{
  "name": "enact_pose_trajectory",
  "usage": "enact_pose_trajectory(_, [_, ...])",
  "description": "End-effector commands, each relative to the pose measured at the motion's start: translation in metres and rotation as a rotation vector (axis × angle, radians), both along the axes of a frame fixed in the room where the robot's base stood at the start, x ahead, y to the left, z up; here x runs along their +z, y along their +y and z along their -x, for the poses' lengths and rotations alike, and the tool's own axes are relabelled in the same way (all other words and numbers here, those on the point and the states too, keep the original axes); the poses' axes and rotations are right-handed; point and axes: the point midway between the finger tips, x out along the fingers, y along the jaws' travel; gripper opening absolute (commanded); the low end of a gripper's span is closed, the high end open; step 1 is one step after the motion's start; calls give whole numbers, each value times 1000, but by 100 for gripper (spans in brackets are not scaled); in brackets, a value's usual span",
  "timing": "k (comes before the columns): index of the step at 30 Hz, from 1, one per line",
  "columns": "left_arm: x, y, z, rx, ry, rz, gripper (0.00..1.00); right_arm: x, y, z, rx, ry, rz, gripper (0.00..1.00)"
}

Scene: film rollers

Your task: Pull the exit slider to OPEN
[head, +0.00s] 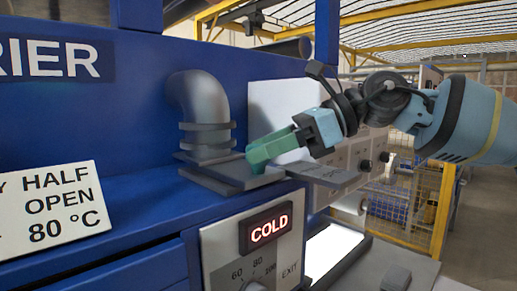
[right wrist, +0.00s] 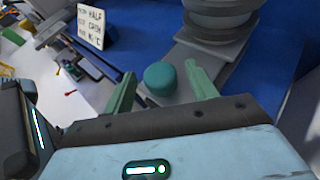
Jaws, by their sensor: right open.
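The exit slider is a flat grey plate (head: 218,181) at the foot of a grey elbow pipe (head: 202,105) on the blue machine; in the right wrist view the plate (right wrist: 188,62) carries a round teal knob (right wrist: 160,79). My right gripper (head: 255,155) reaches in from the right, its green fingers pointing down-left over the plate. In the right wrist view the fingers (right wrist: 160,71) are apart, one on each side of the knob, with gaps visible. The knob is hidden behind the fingers in the head view. My left gripper is out of view.
A lit red COLD display (head: 270,228) sits above an EXIT temperature dial on the front panel. A white sign (head: 48,211) reading HALF OPEN 80 °C stands at left. A light panel (head: 284,110) rises behind the gripper. A yellow fence (head: 405,210) stands at right.

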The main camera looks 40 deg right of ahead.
Motion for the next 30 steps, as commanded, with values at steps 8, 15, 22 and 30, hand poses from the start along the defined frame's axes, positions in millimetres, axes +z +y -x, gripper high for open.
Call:
enact_pose_trajectory(8, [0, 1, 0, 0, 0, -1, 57, -6, 10, -9, 0, -1, 1, 57])
enact_pose_trajectory(15, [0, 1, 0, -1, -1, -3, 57, -6, 10, -9, 0, -1, 1, 57])
enact_pose_trajectory(22, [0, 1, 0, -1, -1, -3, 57, -6, 10, -9, 0, 0, 0, 28])
enact_pose_trajectory(30, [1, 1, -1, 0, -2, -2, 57, -6, 10, -9, 0, -1, -1, 0])
